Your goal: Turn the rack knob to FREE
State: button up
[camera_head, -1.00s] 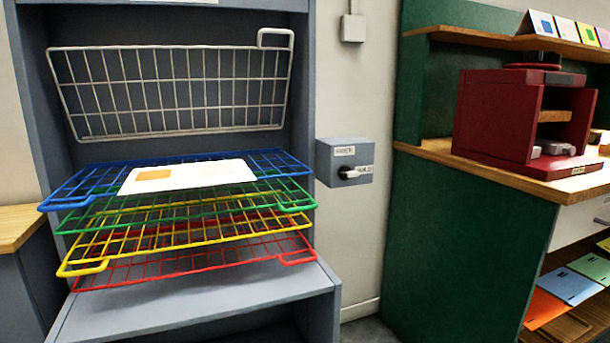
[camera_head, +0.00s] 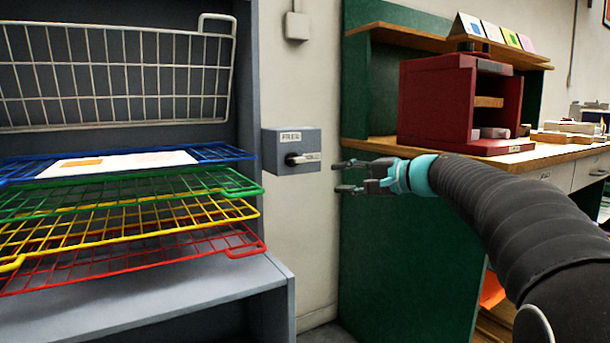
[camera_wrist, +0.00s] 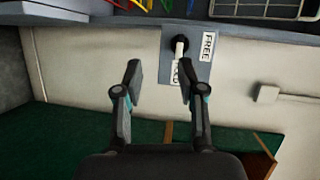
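The rack knob (camera_head: 303,159) is a dark round hub with a light lever on the front of a small grey wall box (camera_head: 273,150). Its lever points right, along a label whose text is partly covered. A FREE label (camera_head: 291,137) sits above the knob. My gripper (camera_head: 337,177) is open and empty, to the right of the box and apart from it, with its fingers pointing left. In the wrist view the open fingers (camera_wrist: 160,88) show below the box, with the knob (camera_wrist: 268,94) beyond the right finger and the FREE label (camera_wrist: 208,46) beside it.
Left of the box stands a grey rack with blue, green, yellow and red wire shelves (camera_head: 130,205) and a white wire basket (camera_head: 115,75). A card (camera_head: 118,164) lies on the blue shelf. A green cabinet (camera_head: 400,240) with a red press (camera_head: 440,100) stands at the right.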

aim_at(299, 161)
jog(key=shift+t+y, duration=0.4)
jog(key=shift+y, duration=0.4)
jog(key=w+a, duration=0.3)
jog(key=w, duration=0.1)
jog(key=w+a+r, duration=0.1)
jog(key=w+a, duration=0.2)
jog(key=a, duration=0.1)
jog(key=w+a, duration=0.3)
jog(key=w, duration=0.1)
jog(key=shift+w+a+r, duration=0.2)
jog(key=shift+w+a, duration=0.05)
jog(key=shift+w, duration=0.1)
jog(key=shift+m, duration=0.3)
grip_shut()
